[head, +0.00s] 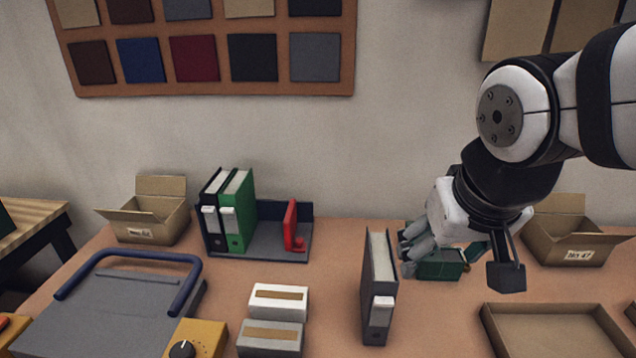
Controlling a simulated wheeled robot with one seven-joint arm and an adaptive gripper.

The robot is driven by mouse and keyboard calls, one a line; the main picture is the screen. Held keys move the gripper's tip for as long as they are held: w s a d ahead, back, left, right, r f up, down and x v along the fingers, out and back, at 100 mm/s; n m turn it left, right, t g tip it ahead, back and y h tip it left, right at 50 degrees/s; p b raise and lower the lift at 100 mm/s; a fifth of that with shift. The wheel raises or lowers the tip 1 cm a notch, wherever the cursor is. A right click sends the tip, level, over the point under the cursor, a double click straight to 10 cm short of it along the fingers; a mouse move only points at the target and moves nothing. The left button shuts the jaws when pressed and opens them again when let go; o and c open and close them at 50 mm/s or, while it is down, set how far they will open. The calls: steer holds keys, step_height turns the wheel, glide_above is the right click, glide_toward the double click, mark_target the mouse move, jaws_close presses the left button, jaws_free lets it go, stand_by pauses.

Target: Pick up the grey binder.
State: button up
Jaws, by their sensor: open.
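The grey binder (376,298) stands upright on the table, right of the middle of the head view, with its pale label on the narrow side facing me. My gripper (458,268) is to the right of the binder, pointing down and open, with its fingers spread. Its left finger is close to the binder in the picture, with a small gap between them. Nothing shows held in the gripper. A dark green box (440,267) shows between and behind the fingers, partly hidden by them.
A dark organiser (267,245) holds a black binder (211,213), a green binder (238,209) and a red bookend (292,228). Two small boxes (278,300) lie left of the grey binder. A cardboard tray (552,326) and an open carton (566,236) are at right. A grey press (120,305) fills the left.

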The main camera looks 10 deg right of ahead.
steer(key=w+f+p, duration=0.1)
steer(key=w+f, duration=0.1)
steer(key=w, duration=0.6)
steer(key=m+p, duration=0.1)
glide_toward(380, 250)
steer(key=shift+d, duration=0.1)
steer(key=shift+w+f, duration=0.1)
steer(key=shift+f, duration=0.1)
steer(key=b+x, duration=0.1)
steer(key=x, duration=0.6)
steer(key=shift+w+f, duration=0.15)
steer(key=shift+f, duration=0.25)
steer(key=shift+s+b+x, duration=0.1)
steer(key=shift+b+x, duration=0.05)
steer(key=shift+x, duration=1.3)
steer(key=shift+s+b+x, duration=0.15)
steer(key=shift+x, duration=1.25)
steer(key=shift+f, duration=0.1)
steer(key=shift+f+b, duration=0.25)
steer(key=shift+b, duration=0.1)
jaws_close()
